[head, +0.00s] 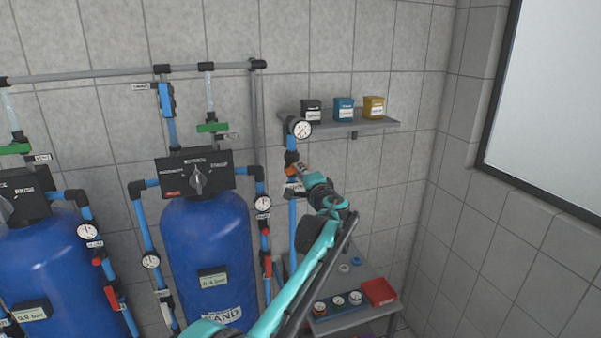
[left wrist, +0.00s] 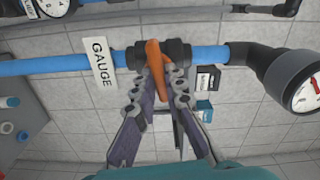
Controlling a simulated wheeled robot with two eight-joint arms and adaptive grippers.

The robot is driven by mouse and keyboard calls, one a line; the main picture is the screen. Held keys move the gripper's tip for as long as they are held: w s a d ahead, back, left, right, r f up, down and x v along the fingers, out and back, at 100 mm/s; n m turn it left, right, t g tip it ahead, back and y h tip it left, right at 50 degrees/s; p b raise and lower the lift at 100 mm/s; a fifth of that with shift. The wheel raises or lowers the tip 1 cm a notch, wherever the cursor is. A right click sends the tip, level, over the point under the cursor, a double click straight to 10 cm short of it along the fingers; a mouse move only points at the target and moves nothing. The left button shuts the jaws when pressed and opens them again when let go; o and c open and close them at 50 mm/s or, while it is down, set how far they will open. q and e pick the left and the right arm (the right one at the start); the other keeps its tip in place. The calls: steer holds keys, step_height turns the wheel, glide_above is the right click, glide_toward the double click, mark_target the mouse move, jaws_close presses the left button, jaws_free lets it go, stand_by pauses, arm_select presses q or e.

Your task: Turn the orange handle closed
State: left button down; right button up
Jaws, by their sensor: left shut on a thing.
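The orange handle (left wrist: 155,62) sits on a black valve body (left wrist: 178,52) in a blue pipe (left wrist: 75,64). In the left wrist view it lies across the pipe, slightly tilted, with its free end between my fingers. My left gripper (left wrist: 159,86) is shut on the handle, one finger on each side. In the head view the left gripper (head: 299,172) reaches the valve from the lower right, and only a little of the orange handle (head: 291,170) shows there. A white "GAUGE" label (left wrist: 99,63) hangs on the pipe beside the valve. My right gripper is not in view.
A round gauge (head: 302,129) is on the pipe above the valve. A grey shelf (head: 350,124) with several small boxes is behind. A blue tank (head: 205,255) stands to the left. A low table with a red tray (head: 380,291) is below my arm.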

arm_select(q)
steer(key=shift+m, duration=0.8)
steer(key=shift+f, duration=0.1)
steer(key=c, duration=1.6)
jaws_free()
steer(key=shift+d, duration=0.1)
steer(key=shift+s, duration=0.1)
steer(key=v, duration=1.2)
